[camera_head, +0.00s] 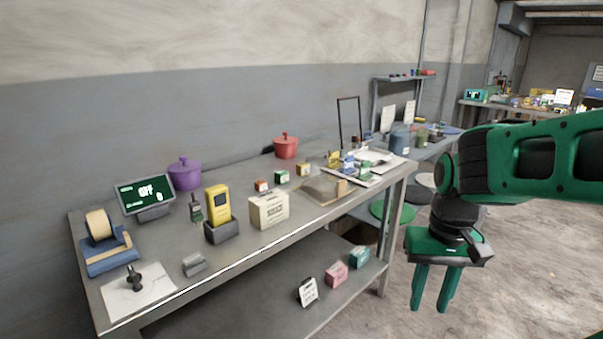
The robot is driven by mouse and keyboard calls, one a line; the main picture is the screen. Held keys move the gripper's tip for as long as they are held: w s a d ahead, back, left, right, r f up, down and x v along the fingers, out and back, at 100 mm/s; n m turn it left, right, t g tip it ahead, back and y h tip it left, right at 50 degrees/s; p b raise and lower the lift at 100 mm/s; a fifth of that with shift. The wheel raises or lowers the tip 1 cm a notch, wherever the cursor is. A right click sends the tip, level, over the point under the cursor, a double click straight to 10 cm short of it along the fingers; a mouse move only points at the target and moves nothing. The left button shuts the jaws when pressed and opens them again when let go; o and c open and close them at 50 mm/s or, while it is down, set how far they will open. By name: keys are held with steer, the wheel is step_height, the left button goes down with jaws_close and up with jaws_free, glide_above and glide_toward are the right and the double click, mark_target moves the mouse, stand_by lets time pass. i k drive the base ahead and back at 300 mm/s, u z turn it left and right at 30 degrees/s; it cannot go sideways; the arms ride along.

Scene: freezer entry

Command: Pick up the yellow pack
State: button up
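The yellow pack (303,170) appears to be a small box with a yellow front, standing on the tabletop towards the back. A similar green pack (281,177) and a red-brown pack (261,185) stand in a row to its left. My gripper (430,306) hangs pointing down in front of the table's right end, far to the right of the yellow pack. Its two green fingers are apart with nothing between them.
A cream carton (269,210) stands in front of the small packs. A yellow device (217,203) sits in a dark holder to the left. A red pot (286,146) is behind. A pink box (336,273) and teal box (359,257) are on the lower shelf (265,305).

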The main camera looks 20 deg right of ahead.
mark_target(303, 168)
steer(key=u, duration=0.1)
steer(key=i, duration=1)
steer(key=z, duration=0.1)
